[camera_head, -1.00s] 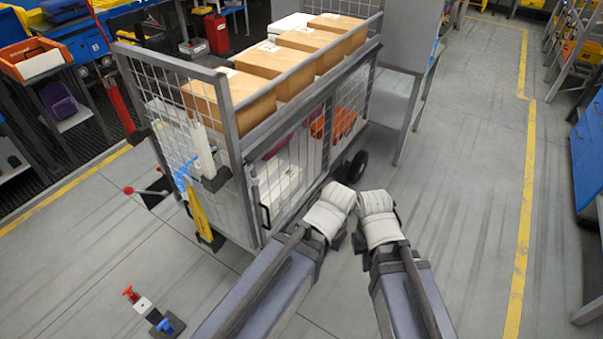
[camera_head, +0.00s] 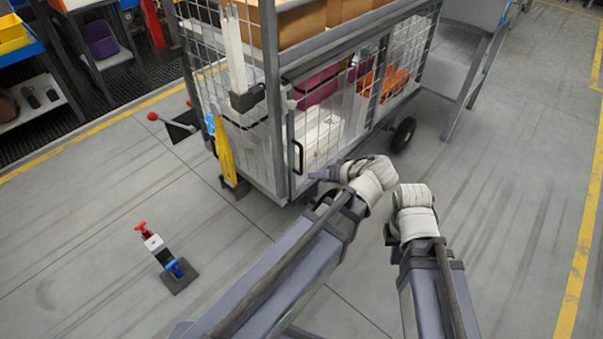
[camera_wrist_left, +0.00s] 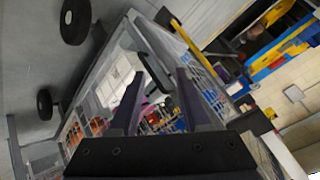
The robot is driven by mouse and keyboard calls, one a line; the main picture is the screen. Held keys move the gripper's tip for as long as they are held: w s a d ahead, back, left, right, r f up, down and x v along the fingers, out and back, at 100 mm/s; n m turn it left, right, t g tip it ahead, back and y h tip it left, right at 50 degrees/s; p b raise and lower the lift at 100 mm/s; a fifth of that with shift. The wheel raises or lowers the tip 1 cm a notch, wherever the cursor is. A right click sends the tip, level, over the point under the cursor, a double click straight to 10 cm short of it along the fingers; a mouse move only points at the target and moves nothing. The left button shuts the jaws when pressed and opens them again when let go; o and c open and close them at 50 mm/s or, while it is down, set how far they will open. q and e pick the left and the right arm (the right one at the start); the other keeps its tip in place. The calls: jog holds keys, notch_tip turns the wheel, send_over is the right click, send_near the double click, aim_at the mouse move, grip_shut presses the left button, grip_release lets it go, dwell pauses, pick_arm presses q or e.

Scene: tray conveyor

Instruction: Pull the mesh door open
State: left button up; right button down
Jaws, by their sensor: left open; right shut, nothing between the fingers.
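The mesh door (camera_head: 342,112) is a grey-framed wire panel low on the side of the cart, and it looks flush with the cart. Its upright black handle (camera_head: 299,157) is near the door's left edge. My left gripper (camera_head: 322,174) is open and empty, just right of the handle and apart from it. In the left wrist view the two fingers (camera_wrist_left: 155,92) are spread, with the dark handle (camera_wrist_left: 152,48) beyond their tips. Only a small dark part of my right gripper (camera_head: 391,234) shows beside its white wrist, low and away from the door. It is shut and empty.
The cart carries cardboard boxes (camera_head: 300,25) on top, with white and orange items behind the mesh. A black wheel (camera_head: 403,134) is at its lower right. A small post with red and blue knobs (camera_head: 158,250) stands left on the floor. The floor before the door is clear.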

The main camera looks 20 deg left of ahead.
aim_at(302, 156)
pick_arm(q)
jog(key=w+a+f+n+t+y+b, duration=0.4)
jog(key=w+f+n+t+y+b, duration=0.1)
jog(key=b, duration=1.4)
jog(key=w+f+n+y, duration=0.1)
jog(key=w+f, duration=0.1)
jog(key=w, duration=0.1)
jog(key=shift+w+a+n+y, duration=0.4)
jog(key=x, duration=0.7)
jog(key=shift+w+a, duration=0.25)
jog(key=shift+a, duration=0.1)
grip_shut()
jog(key=shift+f, duration=0.1)
